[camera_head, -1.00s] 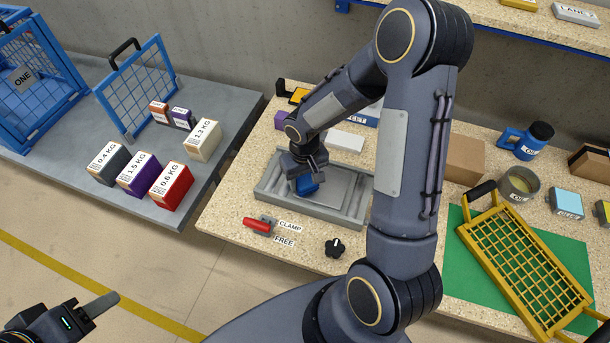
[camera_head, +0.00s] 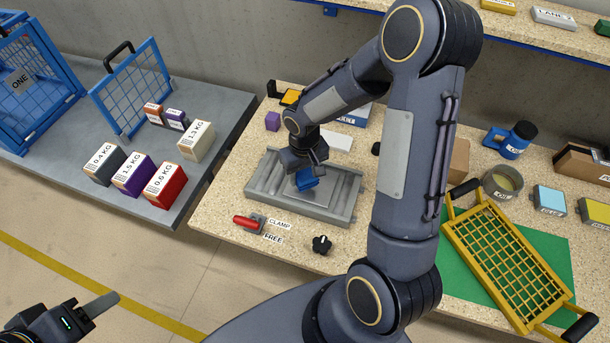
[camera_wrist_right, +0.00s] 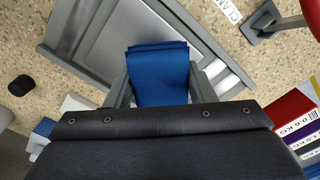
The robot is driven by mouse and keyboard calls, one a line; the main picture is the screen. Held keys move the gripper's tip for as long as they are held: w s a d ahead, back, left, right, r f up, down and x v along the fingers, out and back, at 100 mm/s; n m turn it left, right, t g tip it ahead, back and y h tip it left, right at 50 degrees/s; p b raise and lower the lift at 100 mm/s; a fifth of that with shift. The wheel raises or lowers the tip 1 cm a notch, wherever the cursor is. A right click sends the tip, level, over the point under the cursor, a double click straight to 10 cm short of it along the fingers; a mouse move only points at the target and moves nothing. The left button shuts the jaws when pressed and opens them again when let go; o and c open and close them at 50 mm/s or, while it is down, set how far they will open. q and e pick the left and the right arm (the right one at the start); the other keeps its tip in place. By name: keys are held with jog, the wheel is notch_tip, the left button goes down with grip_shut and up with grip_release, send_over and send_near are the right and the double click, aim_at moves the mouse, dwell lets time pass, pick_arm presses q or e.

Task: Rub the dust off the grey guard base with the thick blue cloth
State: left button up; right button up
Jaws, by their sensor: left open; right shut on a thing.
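The grey guard base (camera_head: 338,212) lies flat on the speckled workbench in the head view, with raised side rails and a smooth plate in its middle. It also shows in the right wrist view (camera_wrist_right: 108,52). My right gripper (camera_head: 307,170) is over the base, shut on the folded blue cloth (camera_head: 307,181). In the right wrist view the cloth (camera_wrist_right: 158,72) hangs between the fingers, over the plate; I cannot tell whether it touches. No dust can be made out clearly. My left gripper (camera_head: 97,306) is open and empty at the lower left, above the floor.
A red clamp lever (camera_head: 248,222) and a black knob (camera_head: 321,244) are in front of the base. A yellow mesh guard (camera_head: 515,265) lies on a green mat (camera_head: 563,251) at right. Weight boxes (camera_head: 128,175) stand on the grey table at left.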

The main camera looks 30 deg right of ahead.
jog(key=shift+d+r, duration=0.1)
jog(key=shift+r, duration=0.6)
jog(key=shift+r+p, duration=1.3)
jog(key=shift+r, duration=0.2)
